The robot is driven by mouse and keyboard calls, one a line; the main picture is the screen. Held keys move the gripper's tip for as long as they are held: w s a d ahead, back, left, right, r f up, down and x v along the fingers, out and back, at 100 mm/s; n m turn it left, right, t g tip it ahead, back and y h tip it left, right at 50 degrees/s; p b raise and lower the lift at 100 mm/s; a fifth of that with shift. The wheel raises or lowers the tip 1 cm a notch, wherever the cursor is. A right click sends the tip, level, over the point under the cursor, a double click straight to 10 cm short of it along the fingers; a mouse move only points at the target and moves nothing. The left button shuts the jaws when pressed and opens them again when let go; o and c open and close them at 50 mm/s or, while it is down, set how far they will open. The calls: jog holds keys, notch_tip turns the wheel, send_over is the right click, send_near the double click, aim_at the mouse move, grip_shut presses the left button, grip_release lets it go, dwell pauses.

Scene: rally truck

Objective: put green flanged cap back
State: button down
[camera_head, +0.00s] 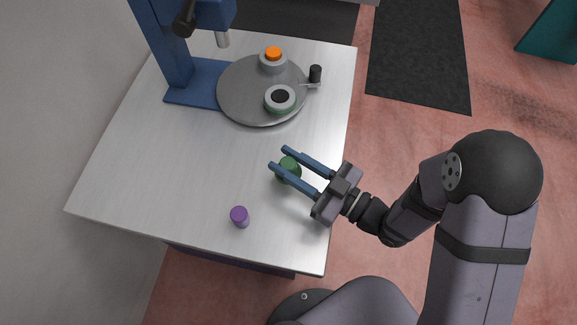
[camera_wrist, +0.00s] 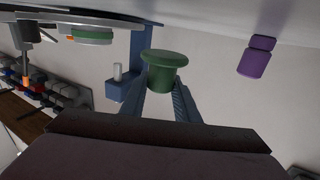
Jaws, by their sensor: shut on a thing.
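The green flanged cap (camera_head: 289,167) is between the two blue fingers of my gripper (camera_head: 279,158), near the right part of the metal table. The wrist view also shows the green cap (camera_wrist: 165,74), with its wide flange toward the top of the picture and the fingers against its sides. My gripper is shut on it. Whether the cap touches the table I cannot tell. On the round grey turntable (camera_head: 236,103) sits a grey ring-shaped holder with a dark centre (camera_head: 280,97) and a green lower edge. Beside it is another grey holder (camera_head: 272,65) with an orange cap (camera_head: 273,53) on top.
A purple cap (camera_head: 239,215) stands on the table (camera_head: 150,190) toward the front; it also shows in the wrist view (camera_wrist: 256,61). A blue press-like machine (camera_head: 172,50) rises at the back left. A small black knob (camera_head: 315,73) is at the turntable's right edge. The table's left middle is clear.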

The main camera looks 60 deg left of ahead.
jog(key=shift+f, duration=2.05)
jog(key=shift+f, duration=0.2)
jog(key=c, duration=1.4)
grip_release()
jog(key=shift+o, duration=0.2)
jog(key=shift+r, duration=0.1)
jog(key=shift+r, duration=0.2)
jog(key=shift+w+d+f, duration=0.15)
jog(key=shift+w+d, duration=0.05)
jog(key=shift+d, duration=0.1)
jog(key=b+v, duration=0.2)
jog(key=v, duration=0.9)
jog(key=shift+d+b, duration=0.25)
jog(key=shift+b, duration=0.1)
